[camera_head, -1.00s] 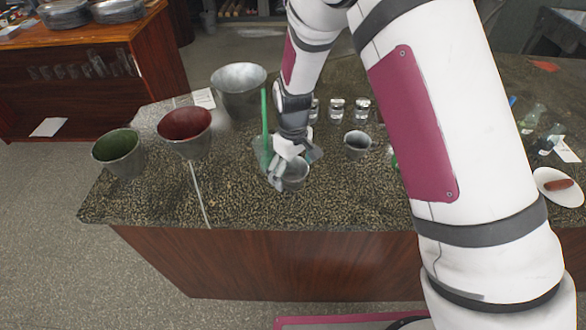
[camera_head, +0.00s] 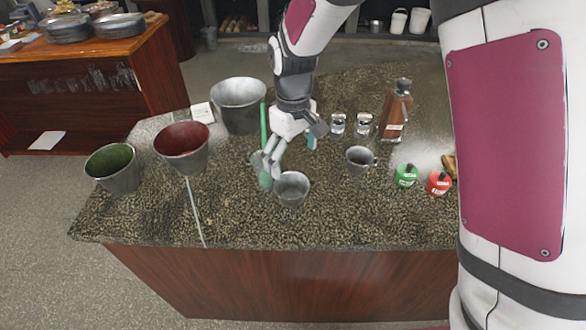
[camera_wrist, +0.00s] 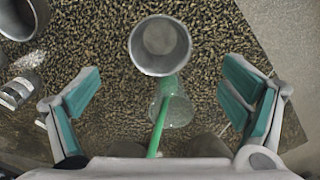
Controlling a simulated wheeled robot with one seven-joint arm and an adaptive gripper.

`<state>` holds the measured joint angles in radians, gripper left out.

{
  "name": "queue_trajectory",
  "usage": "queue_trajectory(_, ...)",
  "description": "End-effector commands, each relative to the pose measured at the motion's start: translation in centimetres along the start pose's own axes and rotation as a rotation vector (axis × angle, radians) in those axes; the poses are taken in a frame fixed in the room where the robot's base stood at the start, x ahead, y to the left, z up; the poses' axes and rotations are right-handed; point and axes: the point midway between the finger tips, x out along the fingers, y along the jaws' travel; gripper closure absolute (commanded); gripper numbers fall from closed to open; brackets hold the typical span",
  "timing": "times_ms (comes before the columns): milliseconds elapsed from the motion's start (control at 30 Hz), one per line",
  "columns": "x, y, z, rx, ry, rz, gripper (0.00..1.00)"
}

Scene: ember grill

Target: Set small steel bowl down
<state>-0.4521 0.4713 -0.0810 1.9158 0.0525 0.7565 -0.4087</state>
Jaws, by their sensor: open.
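The small steel bowl (camera_head: 292,190) stands upright on the speckled stone counter, near its front edge. In the wrist view the bowl (camera_wrist: 160,45) shows from above, empty, beyond the fingertips. My gripper (camera_head: 287,152) is open, just behind and above the bowl and apart from it. In the wrist view its two teal-padded fingers (camera_wrist: 162,98) are spread wide with no object gripped. A clear greenish glass (camera_wrist: 178,108) with a green straw stands between the fingers in that view, close to the bowl.
A steel mug (camera_head: 360,161) stands right of the bowl, with green (camera_head: 406,176) and red (camera_head: 439,183) jars further right. Red-lined (camera_head: 182,148), green-lined (camera_head: 113,167) and large steel (camera_head: 239,104) buckets stand left. A brown bottle (camera_head: 396,110) is behind. Counter in front is clear.

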Motion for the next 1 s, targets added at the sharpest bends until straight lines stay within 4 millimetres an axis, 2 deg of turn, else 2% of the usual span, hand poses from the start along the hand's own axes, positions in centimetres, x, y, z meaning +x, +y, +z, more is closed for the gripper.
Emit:
queue_trajectory(100, -1.0, 0.0, 0.0, 0.0, 0.001, 0.0, 0.08)
queue_trajectory(367, -1.5, 0.0, 0.1, 0.003, 0.001, 0.0, 0.08)
queue_trajectory(467, -2.8, 0.4, 0.8, 0.025, 0.018, 0.004, 0.08)
queue_trajectory(533, -4.6, 0.9, 1.8, 0.059, 0.041, 0.009, 0.08)
queue_trajectory(667, -9.1, 1.9, 5.0, 0.153, 0.105, 0.026, 0.08)
queue_trajectory(800, -13.5, 2.3, 9.4, 0.266, 0.174, 0.046, 0.08)
queue_trajectory(1000, -18.0, 1.9, 16.0, 0.423, 0.274, 0.083, 0.08)
